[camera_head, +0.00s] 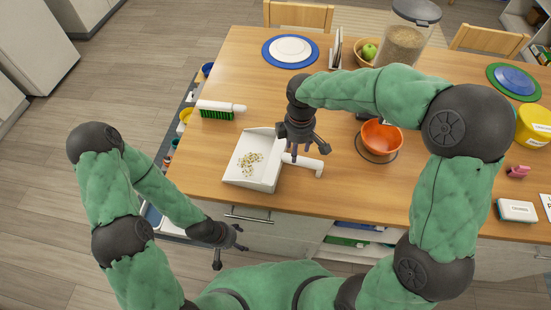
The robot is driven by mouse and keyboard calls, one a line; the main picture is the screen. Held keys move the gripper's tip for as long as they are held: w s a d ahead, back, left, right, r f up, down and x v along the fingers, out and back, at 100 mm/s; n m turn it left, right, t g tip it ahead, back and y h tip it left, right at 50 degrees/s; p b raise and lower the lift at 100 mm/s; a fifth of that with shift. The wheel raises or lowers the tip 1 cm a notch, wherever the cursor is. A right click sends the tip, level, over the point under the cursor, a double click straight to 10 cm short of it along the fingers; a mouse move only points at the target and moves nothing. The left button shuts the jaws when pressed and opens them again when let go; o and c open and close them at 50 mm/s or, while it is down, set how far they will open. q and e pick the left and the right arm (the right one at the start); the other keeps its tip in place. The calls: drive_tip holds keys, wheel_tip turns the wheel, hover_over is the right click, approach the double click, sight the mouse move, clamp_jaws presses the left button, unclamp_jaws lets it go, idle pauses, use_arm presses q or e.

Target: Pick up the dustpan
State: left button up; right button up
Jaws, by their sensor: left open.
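The white dustpan (244,181) lies on the wooden table near its front edge, with small crumbs (250,164) in its pan. Its white handle (309,164) points right and bends at the end. My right gripper (309,152) is just above the handle, pointing down, with its dark fingers spread. It hides part of the handle's base, and I see no grip on it. My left gripper (229,257) is open and empty, low in front of the table and away from the dustpan.
A white brush with green bristles (217,113) lies behind the dustpan. An orange bowl (381,138) stands to the right, partly near my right arm. A blue-rimmed plate (290,50), a food container (403,45) and a fruit bowl (367,54) are farther back.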

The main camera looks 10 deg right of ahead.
drive_tip(key=shift+f+b, duration=0.8)
drive_tip(key=shift+f, duration=2.6)
drive_tip(key=shift+c, duration=0.3)
drive_tip(key=shift+r, duration=0.1)
clamp_jaws()
